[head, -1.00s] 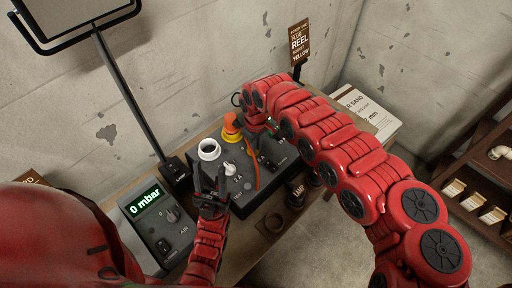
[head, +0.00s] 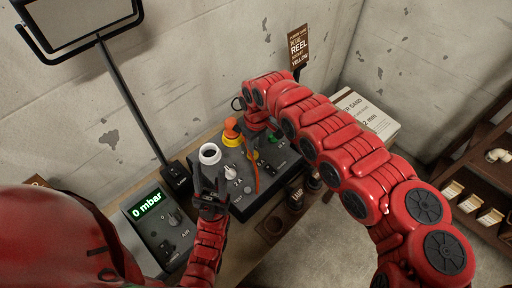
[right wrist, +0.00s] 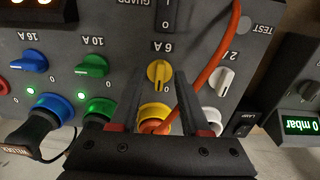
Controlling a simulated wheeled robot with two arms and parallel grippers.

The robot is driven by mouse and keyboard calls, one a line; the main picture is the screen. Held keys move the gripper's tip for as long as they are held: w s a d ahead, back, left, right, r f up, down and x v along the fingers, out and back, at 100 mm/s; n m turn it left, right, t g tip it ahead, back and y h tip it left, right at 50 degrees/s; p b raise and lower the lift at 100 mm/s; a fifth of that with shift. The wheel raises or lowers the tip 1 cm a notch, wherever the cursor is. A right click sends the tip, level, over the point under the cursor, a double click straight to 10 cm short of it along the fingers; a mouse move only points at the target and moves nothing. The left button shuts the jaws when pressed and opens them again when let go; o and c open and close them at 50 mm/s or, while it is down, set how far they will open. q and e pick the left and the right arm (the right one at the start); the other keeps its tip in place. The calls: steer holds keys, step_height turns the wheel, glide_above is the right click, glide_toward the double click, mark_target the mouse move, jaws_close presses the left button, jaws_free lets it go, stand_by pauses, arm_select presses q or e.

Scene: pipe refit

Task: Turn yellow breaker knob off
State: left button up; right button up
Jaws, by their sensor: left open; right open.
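The yellow breaker knob (right wrist: 159,72) shows in the right wrist view, under the label 6 A. Its grip bar stands roughly upright in that picture. My right gripper (right wrist: 160,82) is open, with one finger on either side of the knob; I cannot tell whether they touch it. No lit lamp shows beside this knob. In the head view my right arm partly covers the panel (head: 243,205) and the right gripper. My left gripper (head: 209,188) is open and empty at the front of the panel, near the white socket (head: 209,153).
A green knob (right wrist: 92,66) and a blue knob (right wrist: 31,61) have lit green lamps; a white knob (right wrist: 223,80) is opposite. An orange cable (right wrist: 208,60) runs past the right finger from the yellow socket (right wrist: 152,115). A gauge box (head: 150,205) reads 0 mbar.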

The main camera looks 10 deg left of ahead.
mark_target(256, 154)
step_height(256, 154, up, 14)
steer(key=p, duration=0.5)
steer(key=shift+r+p, duration=0.15)
steer(key=shift+p, duration=0.15)
steer(key=shift+s, duration=0.1)
